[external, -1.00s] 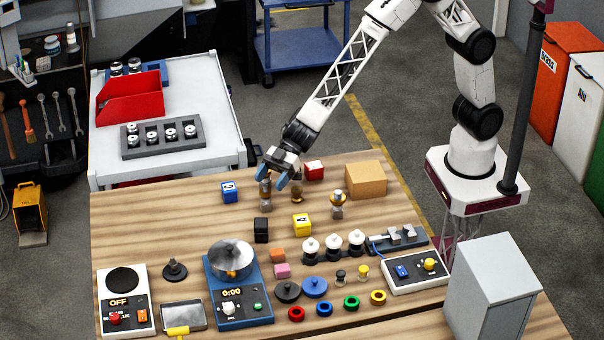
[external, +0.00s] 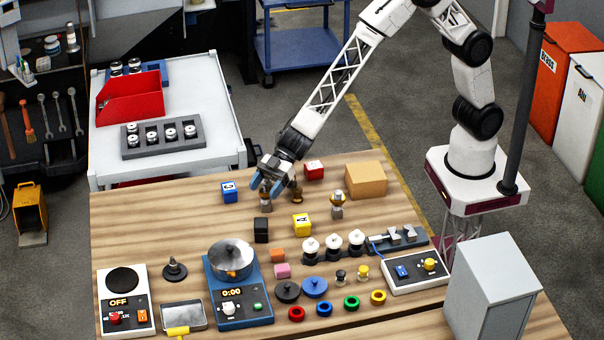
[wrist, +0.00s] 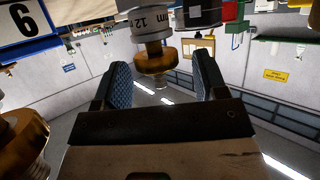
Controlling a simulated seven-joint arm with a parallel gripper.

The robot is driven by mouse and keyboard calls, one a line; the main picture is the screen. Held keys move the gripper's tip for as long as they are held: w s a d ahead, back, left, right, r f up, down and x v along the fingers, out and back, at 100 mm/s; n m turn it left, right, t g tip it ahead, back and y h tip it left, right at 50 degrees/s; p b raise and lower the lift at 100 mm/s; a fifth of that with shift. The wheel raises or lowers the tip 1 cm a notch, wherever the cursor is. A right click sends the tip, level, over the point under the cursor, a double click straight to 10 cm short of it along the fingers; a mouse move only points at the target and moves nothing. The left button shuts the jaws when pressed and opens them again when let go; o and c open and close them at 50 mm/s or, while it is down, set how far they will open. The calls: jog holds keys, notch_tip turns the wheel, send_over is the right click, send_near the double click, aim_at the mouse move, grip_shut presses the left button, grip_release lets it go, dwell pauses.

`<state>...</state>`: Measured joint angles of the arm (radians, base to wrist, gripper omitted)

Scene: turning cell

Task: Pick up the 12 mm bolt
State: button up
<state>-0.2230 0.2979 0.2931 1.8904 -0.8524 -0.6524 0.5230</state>
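The 12 mm bolt (wrist: 154,55), a grey cylinder with printed "12" and "mm" and a brass-coloured collar, shows at the upper middle of the wrist view. It stands between the two blue-padded fingers of my gripper (wrist: 160,85), with gaps on both sides. My gripper is open and empty. In the external view, my gripper (external: 269,185) is over the left piece of a row of three similar pieces, and this bolt (external: 266,203) shows just below the fingers, partly hidden by them.
A similar brass-topped piece (external: 297,194) stands close right of my gripper, and another (external: 338,207) further right. A blue cube (external: 229,192) is at left, a red cube (external: 314,170) behind right, and black (external: 261,230) and yellow (external: 301,224) cubes in front. Bare wood lies at left.

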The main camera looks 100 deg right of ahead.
grip_shut()
jog(key=shift+r, duration=5.05)
